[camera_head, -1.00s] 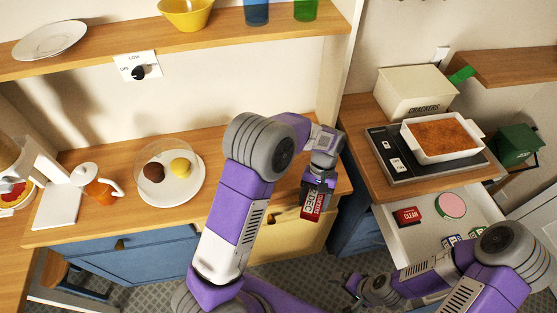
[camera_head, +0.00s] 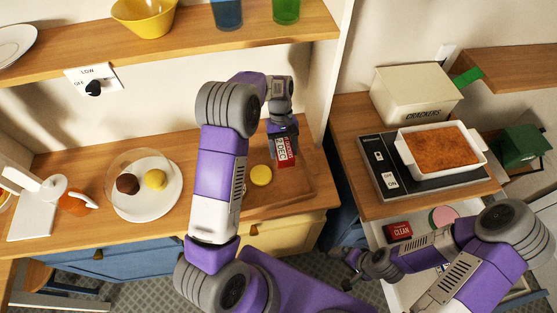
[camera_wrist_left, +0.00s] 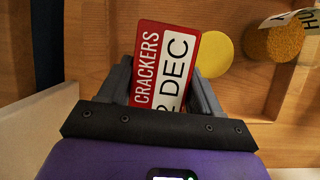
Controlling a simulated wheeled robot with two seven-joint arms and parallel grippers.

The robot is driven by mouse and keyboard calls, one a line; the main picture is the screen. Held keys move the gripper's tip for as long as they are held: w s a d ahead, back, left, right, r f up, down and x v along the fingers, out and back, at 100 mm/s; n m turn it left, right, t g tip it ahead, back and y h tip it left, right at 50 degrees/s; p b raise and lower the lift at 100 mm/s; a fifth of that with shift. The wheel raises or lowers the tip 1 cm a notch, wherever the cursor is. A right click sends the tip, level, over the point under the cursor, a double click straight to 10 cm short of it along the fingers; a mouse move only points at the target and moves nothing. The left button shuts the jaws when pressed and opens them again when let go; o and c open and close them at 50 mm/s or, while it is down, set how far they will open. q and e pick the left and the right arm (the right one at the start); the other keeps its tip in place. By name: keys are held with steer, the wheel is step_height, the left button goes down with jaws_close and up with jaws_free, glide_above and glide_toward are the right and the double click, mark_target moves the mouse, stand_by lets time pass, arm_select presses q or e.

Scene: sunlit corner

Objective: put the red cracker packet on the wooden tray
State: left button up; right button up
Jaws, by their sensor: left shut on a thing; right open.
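The red cracker packet (camera_head: 286,153), with a white date label, is held in my left gripper (camera_head: 283,137). In the left wrist view the packet (camera_wrist_left: 165,66) shows "CRACKERS" and "DEC" between the two fingers. The wooden tray (camera_head: 288,192) lies on the counter below and in front of the packet. A yellow round thing (camera_head: 261,176) is on the tray, close to the packet in the picture; it also shows in the wrist view (camera_wrist_left: 215,54). I cannot tell the packet's height above the tray. My right gripper (camera_head: 352,270) is open and empty, low beside the drawer.
A plate with a brown and a yellow ball (camera_head: 145,200) stands left on the counter. At the right are a crackers box (camera_head: 415,97), a baking dish (camera_head: 440,150) on a hob and an open drawer with a red packet (camera_head: 398,231). A shelf (camera_head: 180,58) runs above.

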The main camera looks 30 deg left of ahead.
mark_target(281, 140)
arm_select(q)
steer(key=shift+f, duration=3.15)
steer(key=shift+s+f+b, duration=0.1)
steer(key=shift+b, duration=0.2)
steer(key=o, duration=0.9)
steer(key=shift+f, duration=0.1)
steer(key=p+v, duration=0.1)
steer(key=v, duration=1.1)
steer(key=shift+d+r, duration=0.1)
steer(key=shift+r, duration=0.15)
steer(key=shift+f, duration=0.1)
